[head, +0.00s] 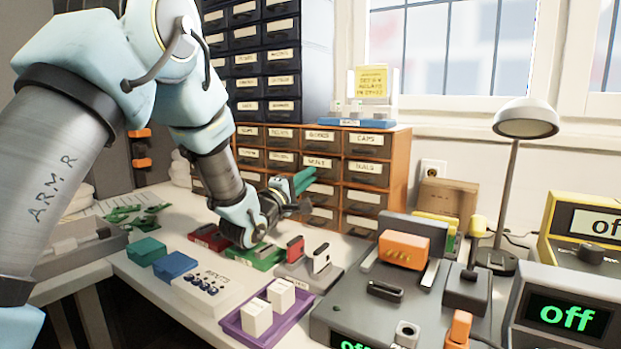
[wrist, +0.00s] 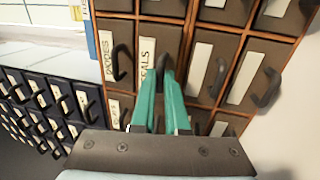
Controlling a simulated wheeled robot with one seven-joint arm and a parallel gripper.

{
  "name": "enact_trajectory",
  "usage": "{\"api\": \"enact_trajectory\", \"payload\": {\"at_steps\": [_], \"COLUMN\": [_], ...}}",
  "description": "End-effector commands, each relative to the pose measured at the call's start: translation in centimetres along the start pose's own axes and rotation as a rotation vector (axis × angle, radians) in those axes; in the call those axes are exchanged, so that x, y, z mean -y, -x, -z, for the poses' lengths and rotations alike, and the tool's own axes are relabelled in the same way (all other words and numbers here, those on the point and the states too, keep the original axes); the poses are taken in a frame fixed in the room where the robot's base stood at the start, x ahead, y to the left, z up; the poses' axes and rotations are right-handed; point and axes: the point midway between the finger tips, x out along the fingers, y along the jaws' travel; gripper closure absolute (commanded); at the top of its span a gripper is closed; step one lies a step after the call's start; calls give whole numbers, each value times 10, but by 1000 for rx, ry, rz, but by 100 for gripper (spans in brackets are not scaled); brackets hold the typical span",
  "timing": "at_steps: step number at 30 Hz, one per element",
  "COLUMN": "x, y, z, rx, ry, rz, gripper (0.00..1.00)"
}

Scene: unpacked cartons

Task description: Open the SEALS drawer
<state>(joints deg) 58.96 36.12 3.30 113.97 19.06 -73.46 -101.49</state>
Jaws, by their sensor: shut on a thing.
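The SEALS drawer (head: 318,162) is in the second row, third column of the orange-framed cabinet (head: 408,150). In the wrist view its white label (wrist: 146,64) lies just left of my fingers, partly covered. My gripper (head: 305,179) has teal fingers and is at this drawer's front. In the wrist view my gripper (wrist: 160,82) is shut on the drawer's dark handle (wrist: 162,64), the fingertips on either side of it. The drawer front looks about level with its neighbours; any small gap is hard to judge.
The DIODES drawer (wrist: 107,62) is directly above, with the CAPS drawer (head: 366,141) to its right. A navy drawer cabinet (head: 264,60) stands behind. Red and green parts boxes, a purple tray (head: 249,337) and a grey machine (head: 345,318) crowd the bench below.

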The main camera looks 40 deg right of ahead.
Motion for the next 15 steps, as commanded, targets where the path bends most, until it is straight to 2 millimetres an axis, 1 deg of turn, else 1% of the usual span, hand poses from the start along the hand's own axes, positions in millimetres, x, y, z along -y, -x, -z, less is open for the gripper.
{"api": "enact_trajectory", "payload": {"at_steps": [1, 6, 9, 12, 15], "x": [0, -9, -13, -16, -16], "y": [12, 55, 74, 84, 88], "z": [3, 3, 2, 1, 1], "rx": [-5, -6, -5, -3, -3], "ry": [1, 0, 0, -1, -1], "rz": [0, -1, 0, -1, 1], "gripper": [100, 100, 100, 100, 100]}}
